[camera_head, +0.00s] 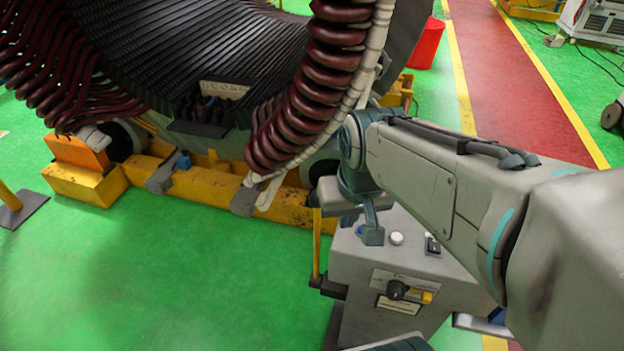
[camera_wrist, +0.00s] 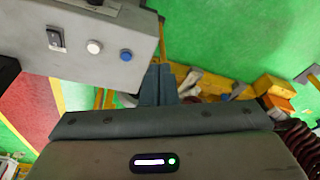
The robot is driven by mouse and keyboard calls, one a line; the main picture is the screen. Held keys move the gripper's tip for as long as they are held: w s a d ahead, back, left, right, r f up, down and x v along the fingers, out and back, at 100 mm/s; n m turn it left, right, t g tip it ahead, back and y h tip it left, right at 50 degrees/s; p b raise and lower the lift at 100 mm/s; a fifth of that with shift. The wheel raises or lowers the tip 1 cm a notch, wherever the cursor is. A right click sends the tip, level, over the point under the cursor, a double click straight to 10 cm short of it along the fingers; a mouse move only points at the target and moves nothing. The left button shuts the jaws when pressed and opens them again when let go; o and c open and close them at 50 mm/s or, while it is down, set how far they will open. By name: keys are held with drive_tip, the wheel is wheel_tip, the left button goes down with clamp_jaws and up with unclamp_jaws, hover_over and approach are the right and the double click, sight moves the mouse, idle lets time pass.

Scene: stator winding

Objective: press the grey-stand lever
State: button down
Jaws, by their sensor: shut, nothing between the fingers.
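The grey stand (camera_head: 368,270) stands right of centre in the head view, and its top fills the upper left of the wrist view (camera_wrist: 90,62). Part of a yellow rod, likely the lever (camera_wrist: 162,42), shows beside the stand in the wrist view. My gripper (camera_head: 373,238) points down by the stand's top, right of the lever and apart from it. Its teal fingers (camera_wrist: 158,86) are together and empty. My arm hides part of the stand.
The stand has a white button (camera_head: 396,238), a blue button (camera_wrist: 126,55), a black switch (camera_head: 432,245) and a black knob (camera_head: 398,290). The large stator (camera_head: 215,60) with red coils rests behind on a yellow base (camera_head: 200,187). Green floor (camera_head: 190,275) is clear to the left.

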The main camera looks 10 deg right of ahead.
drive_tip(key=w+d+r+m+g+p, duration=0.1)
drive_tip(key=w+d+m+p, duration=0.15)
drive_tip(key=w, duration=1.25)
drive_tip(key=w+d+f+m+g, duration=0.1)
drive_tip(key=w+d+f+m, duration=0.1)
drive_tip(key=w+f, duration=0.2)
drive_tip(key=w+d+f+m+g+p, duration=0.1)
drive_tip(key=w+f+m, duration=0.2)
drive_tip(key=w, duration=0.8)
drive_tip(key=shift+d+f+y, duration=0.4)
drive_tip(key=shift+f, duration=0.15)
drive_tip(key=shift+s+f, duration=0.1)
drive_tip(key=s+a+f+p, duration=0.3)
drive_tip(key=f+p, duration=0.1)
drive_tip(key=f, duration=0.6)
drive_tip(key=shift+f, duration=0.25)
drive_tip(key=shift+s+a, duration=0.1)
